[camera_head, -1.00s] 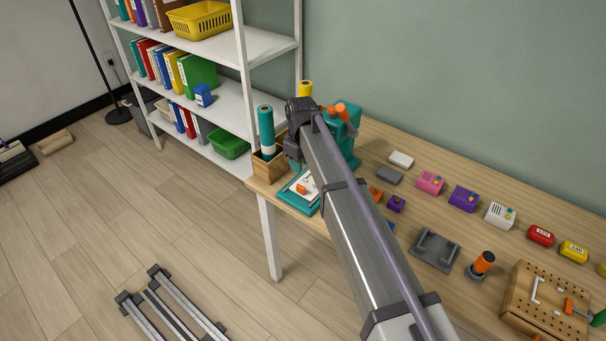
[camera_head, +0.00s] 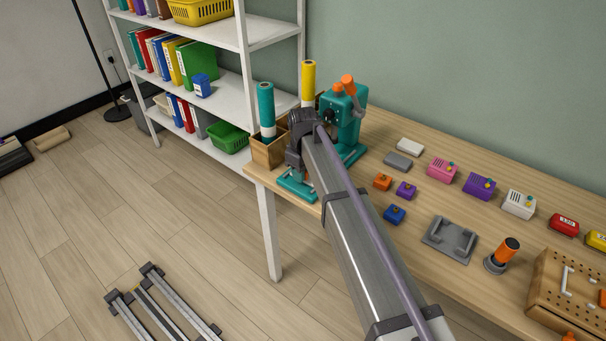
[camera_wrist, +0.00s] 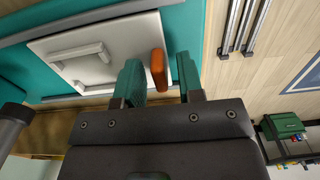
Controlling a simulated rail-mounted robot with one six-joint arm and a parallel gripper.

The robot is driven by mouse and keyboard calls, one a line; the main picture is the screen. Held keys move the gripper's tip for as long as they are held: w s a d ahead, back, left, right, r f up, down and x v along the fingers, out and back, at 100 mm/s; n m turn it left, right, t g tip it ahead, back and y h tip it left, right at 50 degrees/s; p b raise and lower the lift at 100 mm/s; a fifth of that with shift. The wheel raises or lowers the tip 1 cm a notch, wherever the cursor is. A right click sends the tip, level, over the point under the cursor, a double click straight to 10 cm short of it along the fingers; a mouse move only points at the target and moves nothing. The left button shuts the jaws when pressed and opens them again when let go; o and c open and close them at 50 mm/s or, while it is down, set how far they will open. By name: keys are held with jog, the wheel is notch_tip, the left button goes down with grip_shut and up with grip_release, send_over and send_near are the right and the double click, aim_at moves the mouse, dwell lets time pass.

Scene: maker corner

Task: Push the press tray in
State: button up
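The teal press (camera_head: 347,122) with an orange-tipped lever stands at the left end of the workbench. Its tray (camera_head: 297,187) shows as a teal slab at the bench's front left corner, partly hidden by my arm. In the wrist view the tray carries a white plate (camera_wrist: 120,31) with a pale grey piece (camera_wrist: 82,55) on it. An upright orange handle (camera_wrist: 158,69) stands at the tray's edge. My gripper (camera_wrist: 160,80) is open, its two green fingers on either side of the handle with small gaps visible. Contact with the handle cannot be told.
A wooden holder (camera_head: 267,153) with teal and yellow rolls stands close left of the press. A white shelf (camera_head: 222,88) is beyond it. Small coloured boxes, a grey fixture (camera_head: 450,241) and a pegboard box (camera_head: 570,292) occupy the bench to the right.

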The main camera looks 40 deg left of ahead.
grip_shut()
jog(key=shift+w, duration=0.1)
jog(key=w, duration=0.4)
jog(key=shift+o, duration=0.5)
grip_release()
jog(key=shift+r, duration=0.1)
notch_tip(320, 180, up, 11)
jog(key=p, duration=1.1)
